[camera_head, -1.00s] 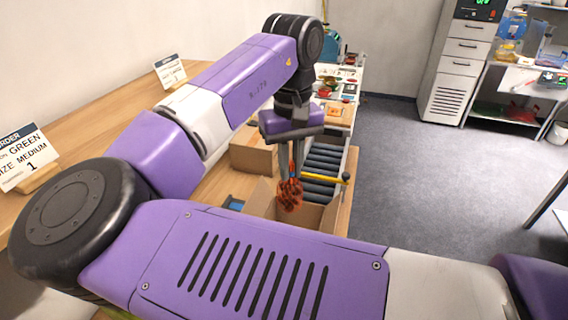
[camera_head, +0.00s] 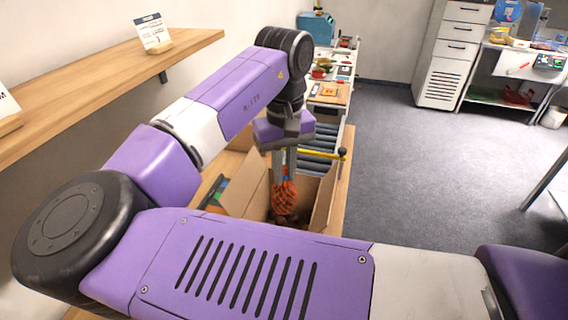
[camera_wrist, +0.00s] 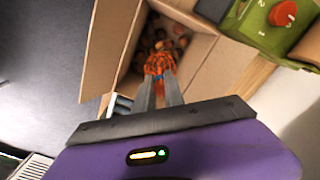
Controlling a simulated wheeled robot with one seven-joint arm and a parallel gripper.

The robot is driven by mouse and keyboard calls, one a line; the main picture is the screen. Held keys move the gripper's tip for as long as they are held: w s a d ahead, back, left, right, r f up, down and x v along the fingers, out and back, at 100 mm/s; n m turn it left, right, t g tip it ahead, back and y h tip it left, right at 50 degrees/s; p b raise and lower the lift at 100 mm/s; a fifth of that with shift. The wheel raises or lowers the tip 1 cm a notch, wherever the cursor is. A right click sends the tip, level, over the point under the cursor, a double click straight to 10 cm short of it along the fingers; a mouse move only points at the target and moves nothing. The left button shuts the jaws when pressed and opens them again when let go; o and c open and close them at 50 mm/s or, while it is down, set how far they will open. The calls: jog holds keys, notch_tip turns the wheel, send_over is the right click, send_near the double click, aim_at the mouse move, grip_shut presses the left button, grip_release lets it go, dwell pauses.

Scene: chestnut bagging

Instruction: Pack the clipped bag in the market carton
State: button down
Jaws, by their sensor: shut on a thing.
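The clipped bag is an orange net bag (camera_head: 285,198) with dark chestnuts at its bottom. My gripper (camera_head: 284,168) is shut on its top and holds it hanging upright over the open carton. The carton (camera_head: 322,203) is brown cardboard with its flaps up. In the wrist view the orange net (camera_wrist: 158,66) lies between the fingertips, within the outline of the carton (camera_wrist: 196,57). Brown round things show inside the carton beyond the bag. I cannot tell whether the bag touches them or the carton floor.
A roller conveyor (camera_head: 320,160) with a yellow bar (camera_head: 322,155) lies just behind the carton. A green device with a red knob (camera_wrist: 284,14) stands beside the carton in the wrist view. A wooden shelf (camera_head: 100,75) runs along the left wall. Open floor lies to the right.

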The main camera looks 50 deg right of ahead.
aim_at(284, 196)
jog(key=shift+f+b, duration=1.55)
jog(key=shift+f, duration=2.4)
jog(key=c, duration=1.3)
grip_release()
jog(key=shift+c, duration=0.2)
notch_tip(284, 196, up, 11)
jog(key=p, duration=1.1)
jog(key=shift+r, duration=1)
